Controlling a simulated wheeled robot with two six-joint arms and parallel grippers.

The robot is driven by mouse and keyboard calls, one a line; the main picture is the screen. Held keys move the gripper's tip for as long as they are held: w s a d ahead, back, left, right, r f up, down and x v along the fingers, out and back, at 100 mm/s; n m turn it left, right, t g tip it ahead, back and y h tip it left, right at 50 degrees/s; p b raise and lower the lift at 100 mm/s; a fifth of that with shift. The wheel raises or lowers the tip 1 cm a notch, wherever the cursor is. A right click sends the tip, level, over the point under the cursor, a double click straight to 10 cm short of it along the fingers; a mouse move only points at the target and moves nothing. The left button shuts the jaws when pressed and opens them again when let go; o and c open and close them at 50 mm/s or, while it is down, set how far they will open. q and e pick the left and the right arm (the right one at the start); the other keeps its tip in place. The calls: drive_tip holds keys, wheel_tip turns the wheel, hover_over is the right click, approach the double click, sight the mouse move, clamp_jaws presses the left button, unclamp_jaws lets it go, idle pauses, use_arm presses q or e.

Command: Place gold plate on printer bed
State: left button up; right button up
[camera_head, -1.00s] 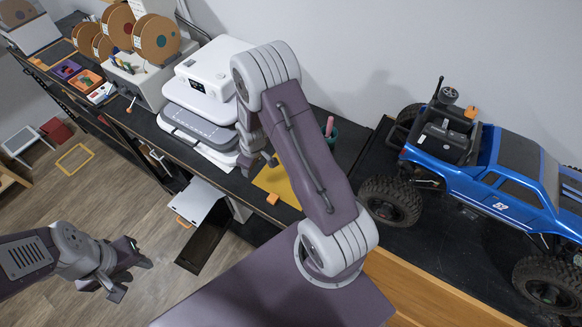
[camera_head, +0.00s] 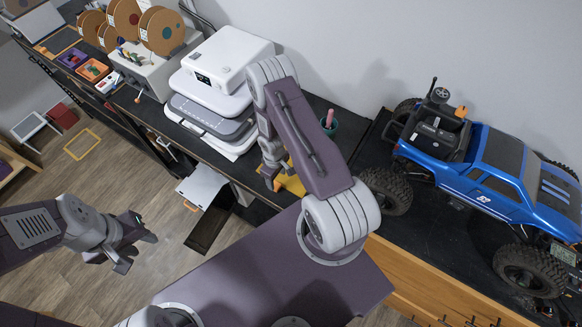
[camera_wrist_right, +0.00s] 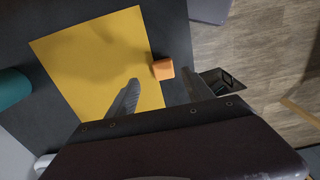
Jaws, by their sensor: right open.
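The gold plate (camera_wrist_right: 95,60) lies flat on the dark bench top, with an orange block (camera_wrist_right: 163,69) at its edge. In the head view the plate (camera_head: 291,184) is partly hidden by my right arm. My right gripper (camera_wrist_right: 159,78) is open over the plate's edge, with the orange block showing between its fingers. The block does not look gripped. The white printer (camera_head: 228,58) stands left of the plate, with its grey bed (camera_head: 212,117) low at its front. My left gripper (camera_head: 140,252) is open and empty over the floor.
A blue crawler truck (camera_head: 490,165) stands on the bench at right. Filament spools (camera_head: 163,31) and small bins stand left of the printer.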

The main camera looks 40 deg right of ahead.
sight(276, 185)
drive_tip(key=f+b, duration=0.4)
drive_tip(key=f, duration=0.1)
drive_tip(key=shift+a+f+b, duration=0.2)
drive_tip(key=shift+a+b, duration=0.15)
drive_tip(key=shift+a, duration=0.05)
drive_tip(key=shift+w+r, duration=0.1)
drive_tip(key=shift+r, duration=0.1)
drive_tip(key=shift+d, duration=0.1)
clamp_jaws()
